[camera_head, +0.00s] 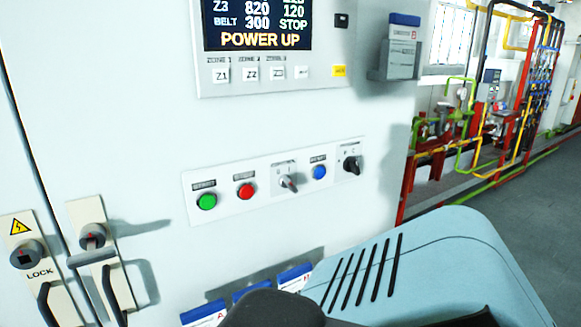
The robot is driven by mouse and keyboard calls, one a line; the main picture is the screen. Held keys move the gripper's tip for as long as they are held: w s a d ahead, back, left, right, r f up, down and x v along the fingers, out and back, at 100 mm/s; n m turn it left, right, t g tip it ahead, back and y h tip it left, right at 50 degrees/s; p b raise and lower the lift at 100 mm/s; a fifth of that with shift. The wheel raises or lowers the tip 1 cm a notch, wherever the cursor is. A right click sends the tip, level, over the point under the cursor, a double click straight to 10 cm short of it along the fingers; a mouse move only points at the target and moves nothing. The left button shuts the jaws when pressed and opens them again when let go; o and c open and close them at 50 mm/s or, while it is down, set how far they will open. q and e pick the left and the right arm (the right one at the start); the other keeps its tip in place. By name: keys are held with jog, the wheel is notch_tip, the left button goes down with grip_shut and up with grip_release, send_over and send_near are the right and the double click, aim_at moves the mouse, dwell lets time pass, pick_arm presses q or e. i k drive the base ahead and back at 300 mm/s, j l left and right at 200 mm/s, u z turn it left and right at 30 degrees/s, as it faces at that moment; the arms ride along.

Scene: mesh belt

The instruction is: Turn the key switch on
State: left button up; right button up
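A white button strip (230,208) is fixed to the front of the pale cabinet. On it, between the red and blue buttons, sits a silver switch (287,183) that looks like the key switch. Its small grip points down and to the right, with a reddish spot at the tip. Its label is too small to read. A black rotary knob (351,165) sits at the strip's right end. Neither of my grippers can be made out in the head view. No gripper is seen touching the strip.
A green button (207,202), red button (246,191) and blue button (319,172) are close to the switch. Above is a display (258,22) reading POWER UP. Door handles (112,290) stick out at left. A light blue vented housing (430,262) fills the lower right.

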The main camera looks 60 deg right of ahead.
aim_at(284, 180)
jog(key=z, duration=2.15)
